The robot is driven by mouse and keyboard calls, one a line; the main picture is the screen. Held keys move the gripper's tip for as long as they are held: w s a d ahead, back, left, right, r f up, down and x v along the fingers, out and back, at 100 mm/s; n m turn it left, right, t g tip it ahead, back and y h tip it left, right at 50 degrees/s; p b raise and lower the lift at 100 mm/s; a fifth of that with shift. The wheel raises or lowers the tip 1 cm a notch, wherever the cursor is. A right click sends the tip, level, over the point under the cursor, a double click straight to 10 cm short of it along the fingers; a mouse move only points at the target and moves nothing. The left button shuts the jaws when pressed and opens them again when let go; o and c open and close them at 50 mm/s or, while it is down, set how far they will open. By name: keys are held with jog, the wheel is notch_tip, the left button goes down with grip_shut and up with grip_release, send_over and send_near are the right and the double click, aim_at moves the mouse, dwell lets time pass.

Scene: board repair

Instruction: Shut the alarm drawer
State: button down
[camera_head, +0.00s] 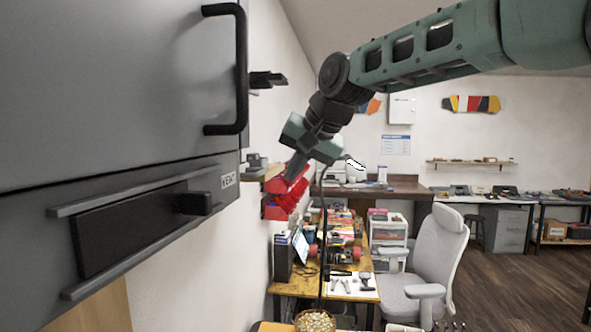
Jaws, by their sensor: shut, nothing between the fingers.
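A large grey cabinet (110,80) fills the left side of the view, close to the camera. A black bar handle (242,70) stands out from its front. Low on it, a long dark panel (115,232) lies between two grey rails, with a small black knob (193,203) near its right end. I cannot tell for sure which part is the alarm drawer, or how far it is open. My gripper (294,170) is to the right of the cabinet, pointing down and left. Its fingers are shut and empty, and in the picture they overlap the red bins behind.
Red bins (275,210) hang on the wall beyond my gripper. A cluttered wooden workbench (300,287) and a grey office chair (437,250) stand further back. A black bracket-like part (266,79) juts out beside the handle. Open wooden floor (520,280) lies at the right.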

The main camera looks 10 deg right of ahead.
jog(key=b+v, duration=0.3)
jog(key=v, duration=0.6)
jog(key=shift+r, duration=0.3)
